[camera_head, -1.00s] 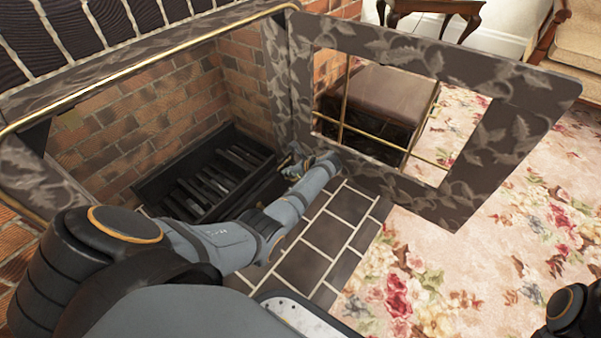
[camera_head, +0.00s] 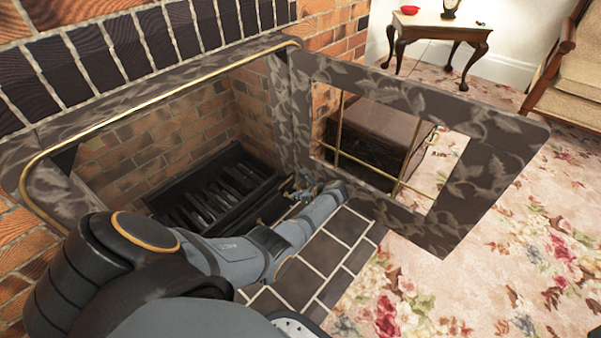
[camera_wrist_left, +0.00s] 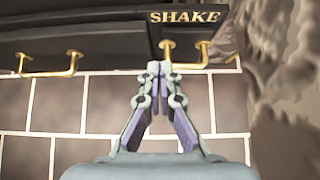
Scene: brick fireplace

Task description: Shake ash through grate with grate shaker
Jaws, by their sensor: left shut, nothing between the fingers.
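The grate (camera_head: 212,195) is a black slatted bed low inside the brick firebox in the head view. In the left wrist view, the grate shaker (camera_wrist_left: 188,65) is a small gold handle under gold "SHAKE" lettering on a black front panel. My left gripper (camera_wrist_left: 158,72) is shut and empty, its tips at the lower left of this handle. I cannot tell whether they touch it. In the head view my left gripper (camera_head: 303,187) is low at the firebox opening, beside the open door. My right gripper is out of view.
The patterned fireplace door (camera_head: 465,195) stands open to the right, close to my left forearm. Another gold handle (camera_wrist_left: 50,72) is on the panel's left. Dark hearth tiles (camera_head: 315,255) lie under my arm. Floral carpet (camera_head: 480,290) is clear at right.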

